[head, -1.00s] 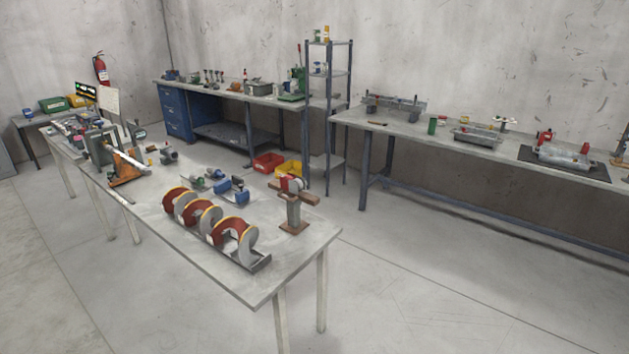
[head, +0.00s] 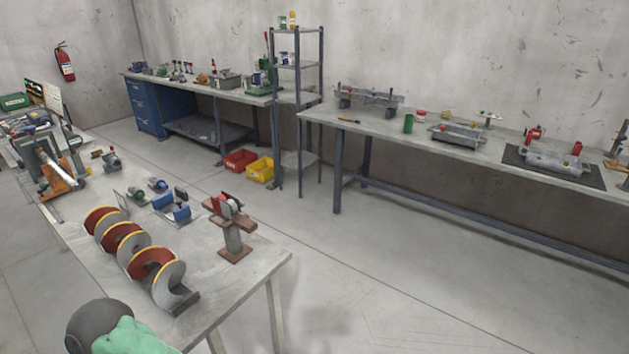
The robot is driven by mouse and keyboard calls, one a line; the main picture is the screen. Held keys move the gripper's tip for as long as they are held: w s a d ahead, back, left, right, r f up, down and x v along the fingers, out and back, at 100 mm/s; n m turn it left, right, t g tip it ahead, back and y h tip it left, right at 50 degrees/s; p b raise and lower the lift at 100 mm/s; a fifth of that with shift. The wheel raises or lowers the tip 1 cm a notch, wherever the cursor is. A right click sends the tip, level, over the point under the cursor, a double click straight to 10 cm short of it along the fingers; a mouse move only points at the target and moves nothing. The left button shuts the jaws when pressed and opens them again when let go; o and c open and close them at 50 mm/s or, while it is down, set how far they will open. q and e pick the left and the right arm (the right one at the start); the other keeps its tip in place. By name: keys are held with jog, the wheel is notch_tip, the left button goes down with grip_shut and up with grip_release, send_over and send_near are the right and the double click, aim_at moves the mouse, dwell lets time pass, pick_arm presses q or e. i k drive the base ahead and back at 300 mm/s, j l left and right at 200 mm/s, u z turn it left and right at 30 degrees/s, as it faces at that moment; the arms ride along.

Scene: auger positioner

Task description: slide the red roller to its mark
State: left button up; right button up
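Neither gripper shows in the head view. I cannot tell for certain which thing is the red roller. On the right bench, a grey metal device (head: 550,158) sits on a black mat (head: 594,181). It carries a red part (head: 533,135) at its left end and a small red piece (head: 577,148) at its right. A small red round thing (head: 421,113) sits farther left on the same bench. No mark is clear enough to make out.
The near table (head: 262,262) bears a red and grey auger (head: 128,243) and a wooden stand (head: 233,238). The right bench (head: 470,150) also holds a green can (head: 408,123) and a metal tray (head: 457,134). A shelf rack (head: 299,66) stands behind. The floor before the right bench is clear.

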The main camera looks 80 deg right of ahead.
aim_at(224, 197)
jog(key=k+l+z, duration=0.1)
jog(key=l, duration=0.45)
jog(key=k+l+z, duration=0.1)
jog(key=l, duration=0.45)
jog(key=k+l+z, duration=0.1)
jog(key=k+l, duration=0.15)
jog(key=l, duration=0.3)
jog(key=k+l, duration=0.1)
jog(key=l, duration=0.45)
jog(key=k+l+z, duration=0.15)
jog(key=l, duration=1)
jog(key=k+l, duration=0.15)
jog(key=l, duration=0.4)
jog(key=i+l+u, duration=0.1)
jog(key=i+l, duration=0.3)
jog(key=i, duration=0.15)
